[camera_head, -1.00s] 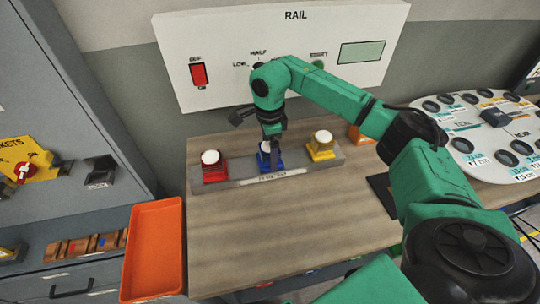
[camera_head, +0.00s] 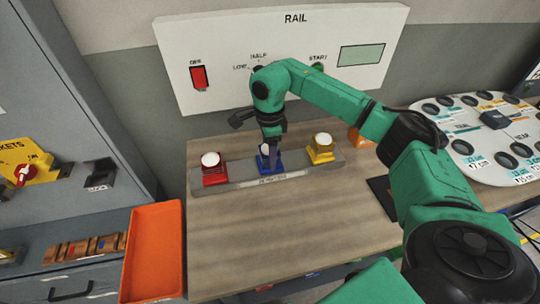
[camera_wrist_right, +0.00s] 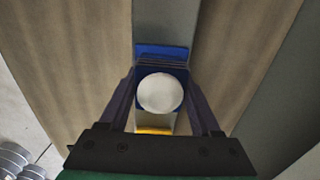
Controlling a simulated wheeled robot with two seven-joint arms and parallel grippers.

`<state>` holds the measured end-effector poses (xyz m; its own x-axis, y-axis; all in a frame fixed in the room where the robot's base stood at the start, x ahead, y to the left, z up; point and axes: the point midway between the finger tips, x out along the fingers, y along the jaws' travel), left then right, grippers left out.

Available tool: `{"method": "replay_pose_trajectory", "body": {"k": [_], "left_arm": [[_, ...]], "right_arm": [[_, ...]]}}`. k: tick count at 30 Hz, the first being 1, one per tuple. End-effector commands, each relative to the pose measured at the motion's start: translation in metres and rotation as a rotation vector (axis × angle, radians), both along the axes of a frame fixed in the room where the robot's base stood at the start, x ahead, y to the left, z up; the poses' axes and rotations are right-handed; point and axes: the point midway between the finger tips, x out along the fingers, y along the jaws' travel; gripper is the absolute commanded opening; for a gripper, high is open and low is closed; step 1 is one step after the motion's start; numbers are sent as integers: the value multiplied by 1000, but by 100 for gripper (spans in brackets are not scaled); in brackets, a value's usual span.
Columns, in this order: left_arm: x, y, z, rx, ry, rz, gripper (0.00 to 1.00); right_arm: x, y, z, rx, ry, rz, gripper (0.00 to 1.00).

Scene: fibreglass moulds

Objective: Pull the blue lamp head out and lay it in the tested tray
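The blue lamp head (camera_head: 265,160), with a white round top, sits in the middle of the grey rail (camera_head: 240,180) on the bench. My right gripper (camera_head: 272,142) points down over it and hides part of it. In the right wrist view the white dome (camera_wrist_right: 160,93) is between the two fingers (camera_wrist_right: 161,85), and their tips lie close along the blue sides. I cannot tell whether they press on it. The orange tray (camera_head: 153,252) at the front left of the bench is empty. It has no readable label. My left gripper is not in view.
A red lamp (camera_head: 213,170) and a yellow lamp (camera_head: 321,149) stand on the rail on either side. A white panel (camera_head: 290,50) with a switch rises behind. A white board with round holes (camera_head: 478,135) is at right. The wooden bench front (camera_head: 270,235) is clear.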

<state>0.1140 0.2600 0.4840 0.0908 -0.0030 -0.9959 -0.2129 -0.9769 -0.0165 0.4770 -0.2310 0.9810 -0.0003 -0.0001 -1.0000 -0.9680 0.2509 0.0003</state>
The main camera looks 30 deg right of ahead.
Motion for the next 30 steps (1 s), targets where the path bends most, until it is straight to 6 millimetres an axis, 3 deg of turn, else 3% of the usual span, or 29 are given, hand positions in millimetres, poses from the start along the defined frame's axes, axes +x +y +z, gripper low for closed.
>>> {"method": "replay_pose_trajectory", "body": {"k": [30], "left_arm": [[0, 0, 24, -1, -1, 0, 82]], "right_arm": [[0, 0, 34, 1, -1, 0, 0]]}}
